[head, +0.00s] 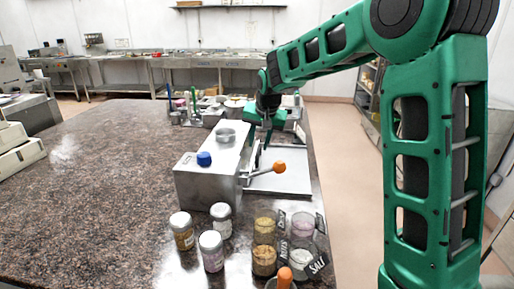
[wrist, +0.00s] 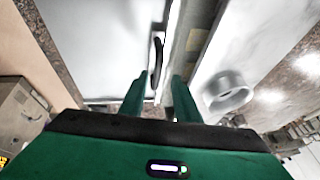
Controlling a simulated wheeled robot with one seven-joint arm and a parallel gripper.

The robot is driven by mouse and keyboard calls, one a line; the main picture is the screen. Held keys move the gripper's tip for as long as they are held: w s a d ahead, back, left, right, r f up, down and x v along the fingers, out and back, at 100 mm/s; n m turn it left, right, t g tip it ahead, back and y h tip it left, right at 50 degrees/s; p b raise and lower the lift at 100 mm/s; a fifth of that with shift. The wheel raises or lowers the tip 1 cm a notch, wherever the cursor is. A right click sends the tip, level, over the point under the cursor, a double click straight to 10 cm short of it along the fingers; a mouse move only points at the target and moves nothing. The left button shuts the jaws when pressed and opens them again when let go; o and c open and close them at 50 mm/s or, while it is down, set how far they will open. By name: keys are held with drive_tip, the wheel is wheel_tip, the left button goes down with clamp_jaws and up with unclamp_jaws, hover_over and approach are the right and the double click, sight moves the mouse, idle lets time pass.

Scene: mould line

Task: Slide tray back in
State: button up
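A pale, flat tray (head: 284,182) sticks out to the right from the grey metal machine (head: 205,188) on the stone counter. In the wrist view the tray (wrist: 92,40) fills the upper left, and the machine's metal side is on the right. A dark curved handle (wrist: 158,54) shows upright near the tray's machine-side edge. My gripper (head: 262,150) is low over the tray, beside the machine. In the wrist view my gripper (wrist: 160,78) has its two fingers apart, with the handle in line with the gap. Contact with it cannot be told.
An orange-knobbed lever (head: 278,168) juts over the tray. A blue cap (head: 204,159) and a round metal cup (head: 226,136) are on top of the machine. Several jars (head: 212,250) stand in front. The counter to the left (head: 90,190) is clear.

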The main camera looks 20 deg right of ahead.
drive_tip(key=v, duration=0.8)
drive_tip(key=s+d+f+g+h, duration=0.1)
drive_tip(key=s+d+f, duration=0.1)
drive_tip(key=s+d, duration=0.65)
drive_tip(key=s+d+f+g, duration=0.2)
drive_tip(key=s+d, duration=0.3)
drive_tip(key=s, duration=0.7)
drive_tip(key=s+f+g, duration=0.1)
drive_tip(key=s+f, duration=0.2)
drive_tip(key=s, duration=0.8)
drive_tip(key=s+d+f+m+g+y, duration=0.1)
drive_tip(key=s+f, duration=0.3)
drive_tip(key=s, duration=0.7)
drive_tip(key=shift+s+d+f, duration=0.25)
drive_tip(key=shift+d+f, duration=0.05)
